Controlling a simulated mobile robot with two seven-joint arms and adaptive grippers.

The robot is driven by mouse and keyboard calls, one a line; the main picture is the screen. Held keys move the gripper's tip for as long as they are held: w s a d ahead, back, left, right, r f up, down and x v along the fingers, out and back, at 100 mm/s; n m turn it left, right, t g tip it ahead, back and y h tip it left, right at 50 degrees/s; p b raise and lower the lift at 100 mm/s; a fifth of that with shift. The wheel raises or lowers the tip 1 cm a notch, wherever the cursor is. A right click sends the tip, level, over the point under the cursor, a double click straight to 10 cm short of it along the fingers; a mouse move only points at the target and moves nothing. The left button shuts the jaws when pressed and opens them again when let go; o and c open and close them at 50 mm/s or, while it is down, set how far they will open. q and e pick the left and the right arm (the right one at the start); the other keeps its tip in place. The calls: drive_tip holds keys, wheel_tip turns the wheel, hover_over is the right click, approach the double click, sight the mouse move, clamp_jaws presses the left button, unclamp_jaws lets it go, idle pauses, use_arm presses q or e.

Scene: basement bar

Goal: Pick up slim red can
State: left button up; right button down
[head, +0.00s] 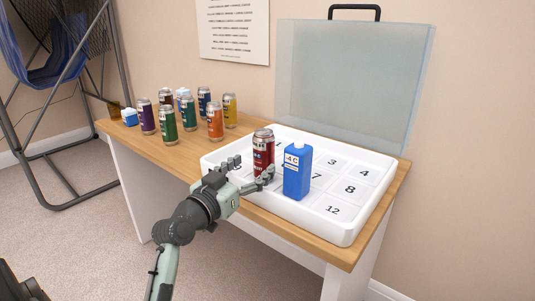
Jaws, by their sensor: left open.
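The slim red can (263,150) stands upright on the white numbered tray (343,232), on its left half. My left gripper (252,172) reaches in from the left, low in front of the can. Its two fingers are spread, one to the left of the can and one by its lower front. It is open, and I cannot tell whether a finger touches the can. The can's lower part is partly hidden by the fingers. My right gripper is not in view.
A blue bottle (297,174) stands on the tray close to the can's right. Several coloured cans (167,124) stand on the wooden table (178,152) at the left. A clear panel (350,80) stands upright behind the tray. The tray's right side is free.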

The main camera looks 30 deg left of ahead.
sight(258, 164)
use_arm(q)
drive_tip(key=w, duration=0.4)
drive_tip(key=shift+w+f, duration=0.2)
drive_tip(key=shift+w, duration=0.1)
drive_tip(key=shift+w+a+f, duration=0.1)
drive_tip(key=shift+w, duration=0.4)
clamp_jaws()
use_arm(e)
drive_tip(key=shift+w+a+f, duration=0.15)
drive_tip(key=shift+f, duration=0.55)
use_arm(q)
drive_tip(key=shift+p, duration=0.3)
